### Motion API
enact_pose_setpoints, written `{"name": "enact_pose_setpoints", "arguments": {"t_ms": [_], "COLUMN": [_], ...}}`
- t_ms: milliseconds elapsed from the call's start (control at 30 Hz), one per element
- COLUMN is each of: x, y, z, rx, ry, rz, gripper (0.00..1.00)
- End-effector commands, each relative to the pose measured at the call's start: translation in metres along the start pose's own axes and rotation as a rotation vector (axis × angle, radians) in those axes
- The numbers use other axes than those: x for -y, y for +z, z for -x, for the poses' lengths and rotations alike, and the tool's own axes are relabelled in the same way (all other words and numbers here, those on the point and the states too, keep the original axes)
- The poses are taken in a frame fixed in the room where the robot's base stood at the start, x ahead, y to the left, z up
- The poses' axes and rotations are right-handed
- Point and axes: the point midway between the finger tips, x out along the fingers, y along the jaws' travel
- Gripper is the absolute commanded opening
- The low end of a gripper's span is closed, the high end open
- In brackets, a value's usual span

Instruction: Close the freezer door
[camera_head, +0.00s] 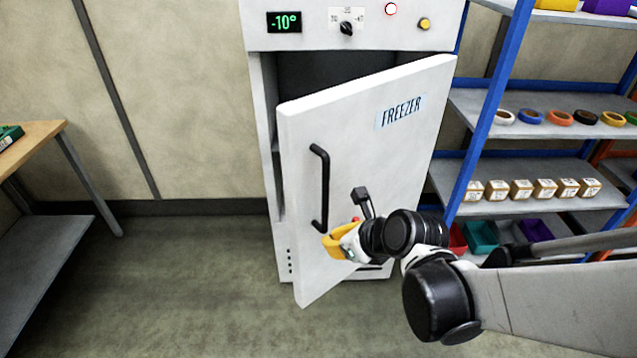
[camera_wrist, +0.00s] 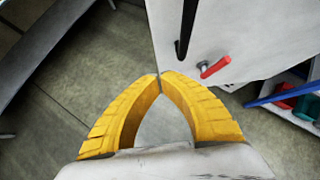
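The white freezer door (camera_head: 350,130), labelled FREEZER, stands ajar. Its left edge swings out from the cabinet (camera_head: 262,130), and the dark interior (camera_head: 318,70) shows above and beside it. A black vertical handle (camera_head: 321,185) is near its left edge; part of it shows in the wrist view (camera_wrist: 184,35). My gripper (camera_head: 330,243) is in front of the door's lower part, near the handle's lower end. In the wrist view my gripper (camera_wrist: 160,75) has its yellow fingertips together with nothing seen between them. The door (camera_wrist: 240,30) lies beyond the tips; contact cannot be told.
A red lever (camera_wrist: 215,67) sticks out near the handle. Blue-framed shelves (camera_head: 540,150) with tape rolls, small boxes and bins stand close on the right. A wooden-topped table (camera_head: 35,140) is at left. The floor (camera_head: 170,270) between table and freezer is clear.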

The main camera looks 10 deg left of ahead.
Motion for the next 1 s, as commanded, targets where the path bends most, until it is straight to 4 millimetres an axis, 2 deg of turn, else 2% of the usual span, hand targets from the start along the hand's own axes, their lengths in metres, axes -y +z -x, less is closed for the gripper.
{"name": "enact_pose_setpoints", "arguments": {"t_ms": [100, 267, 667, 800, 1000], "x": [-0.005, -0.006, -0.007, -0.005, -0.004], "y": [0.001, 0.000, 0.000, 0.017, 0.029], "z": [-0.009, -0.028, -0.111, -0.124, -0.134], "rx": [0.006, 0.007, 0.007, 0.006, 0.006], "ry": [0.013, 0.015, 0.014, 0.013, 0.012], "rz": [-0.068, -0.076, -0.073, -0.074, -0.073], "gripper": [0.00, 0.00, 0.00, 0.00, 0.00]}}
